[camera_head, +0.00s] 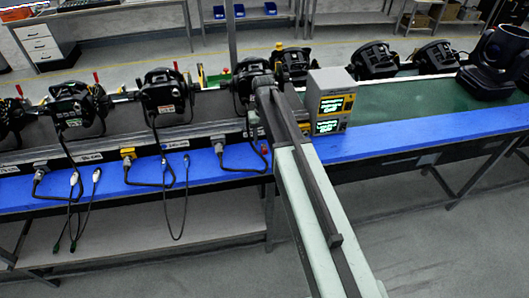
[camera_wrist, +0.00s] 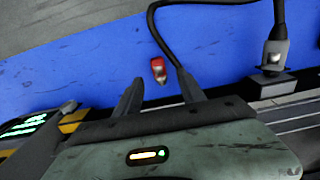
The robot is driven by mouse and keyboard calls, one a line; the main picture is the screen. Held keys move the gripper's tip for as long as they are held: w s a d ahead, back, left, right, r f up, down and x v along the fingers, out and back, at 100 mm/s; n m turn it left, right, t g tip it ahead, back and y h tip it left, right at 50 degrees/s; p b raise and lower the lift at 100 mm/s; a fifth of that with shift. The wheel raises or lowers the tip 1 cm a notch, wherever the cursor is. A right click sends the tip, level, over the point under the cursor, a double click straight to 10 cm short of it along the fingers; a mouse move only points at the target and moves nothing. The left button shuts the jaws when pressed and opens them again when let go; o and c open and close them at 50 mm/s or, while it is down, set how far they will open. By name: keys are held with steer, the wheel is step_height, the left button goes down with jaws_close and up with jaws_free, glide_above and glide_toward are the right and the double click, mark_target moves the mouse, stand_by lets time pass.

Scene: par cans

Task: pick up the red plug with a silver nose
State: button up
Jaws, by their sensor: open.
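My gripper (camera_wrist: 158,88) is open and empty, one dark finger on each side below the plug. The plug lies just beyond the fingertips, between their lines. In the head view my arm hides the gripper.
A black cable (camera_wrist: 160,35) loops close to the right finger, up to a grey connector (camera_wrist: 275,50). Grey boxes with green displays (camera_head: 330,103) stand right of my arm; one display (camera_wrist: 25,126) shows at wrist-view left. Lamps (camera_head: 165,95) line the bench (camera_head: 390,141).

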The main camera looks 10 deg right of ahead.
mark_target(264, 146)
step_height(264, 146, down, 5)
steer(key=b, duration=0.3)
steer(key=shift+r, duration=0.4)
jaws_close()
steer(key=shift+r, duration=0.1)
steer(key=shift+r+p, duration=0.3)
steer(key=shift+p, duration=0.05)
step_height(264, 146, up, 3)
steer(key=p, duration=0.3)
steer(key=shift+d, duration=0.1)
steer(key=s+r+p, duration=0.1)
steer(key=s, duration=1.5)
steer(key=shift+d, duration=0.15)
steer(key=shift+r, duration=0.1)
